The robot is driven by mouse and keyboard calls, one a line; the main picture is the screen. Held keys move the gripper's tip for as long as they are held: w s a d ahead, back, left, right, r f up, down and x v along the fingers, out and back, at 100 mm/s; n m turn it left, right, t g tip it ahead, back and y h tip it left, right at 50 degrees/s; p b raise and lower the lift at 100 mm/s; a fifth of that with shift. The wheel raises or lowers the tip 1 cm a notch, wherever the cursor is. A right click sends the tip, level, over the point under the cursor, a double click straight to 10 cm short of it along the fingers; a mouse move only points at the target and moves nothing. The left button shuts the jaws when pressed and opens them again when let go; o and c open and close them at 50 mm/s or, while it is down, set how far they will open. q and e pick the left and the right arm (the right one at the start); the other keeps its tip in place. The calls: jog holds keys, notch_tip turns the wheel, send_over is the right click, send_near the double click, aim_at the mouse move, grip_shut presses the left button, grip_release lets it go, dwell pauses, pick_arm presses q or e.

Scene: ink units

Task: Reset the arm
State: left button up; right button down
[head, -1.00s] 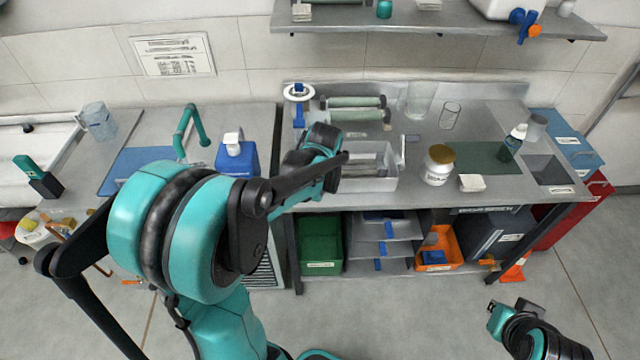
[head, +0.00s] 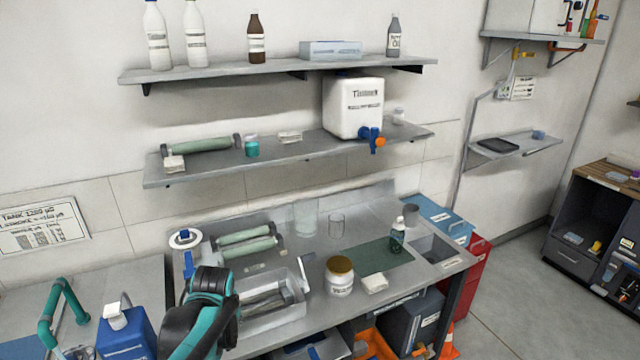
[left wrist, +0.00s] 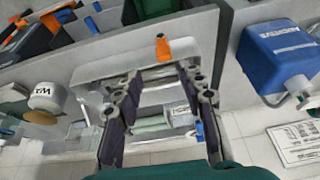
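My left arm (head: 208,305) shows in teal and black at the lower middle of the head view, in front of the metal tray. Its fingers are not clearly seen there. In the left wrist view my left gripper (left wrist: 157,92) has its two dark fingers spread apart, with nothing held between them. The metal tray (head: 285,319) stands on the steel bench, with metal pieces inside. My right gripper is out of both current views.
A white jar with a gold lid (head: 340,276), a blue canister (head: 126,335) and green rollers (head: 247,247) stand around the tray. Two shelves (head: 290,157) hang above, with bottles and a white dispenser tank (head: 353,106). Open floor (head: 525,280) lies at right.

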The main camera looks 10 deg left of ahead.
pick_arm(q)
jog(key=s+d+f+m+t+h+b, duration=0.1)
jog(key=s+d+m+t+h+b, duration=0.1)
jog(key=s+d+m, duration=0.4)
jog(key=s+d+t, duration=0.1)
jog(key=s+d, duration=0.4)
jog(key=s, duration=0.4)
jog(key=shift+d+f+b, duration=0.15)
jog(key=shift+d+b, duration=0.2)
